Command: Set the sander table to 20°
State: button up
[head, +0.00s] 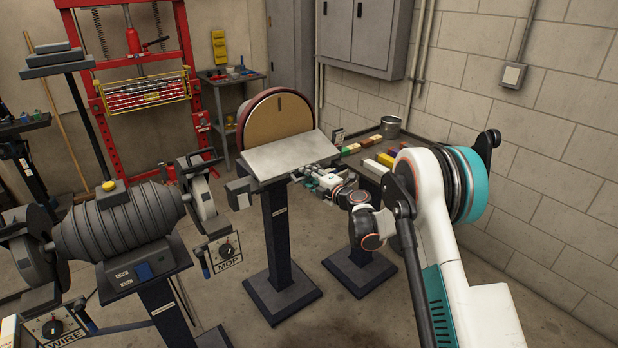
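The disc sander stands in the middle of the head view, with a round tan disc (272,122) in a dark red rim. Its flat grey table (285,156) sits in front of the disc, on a dark pedestal (280,225). The table looks slightly tilted, but I cannot read its angle, and no angle scale is legible. My arm reaches in from the lower right. My gripper (306,177) is at the right front edge of the table, at or just below its underside. The fingers are small and partly merge with the table parts, so their opening and any contact are unclear.
A grinder (130,220) with MOP and WIRE dials stands at the left front. A bench (425,150) with coloured blocks and a metal bucket (390,127) is right of the sander. A red press frame (135,70) stands behind. Bare floor lies in front of the sander.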

jog(key=v, duration=1.2)
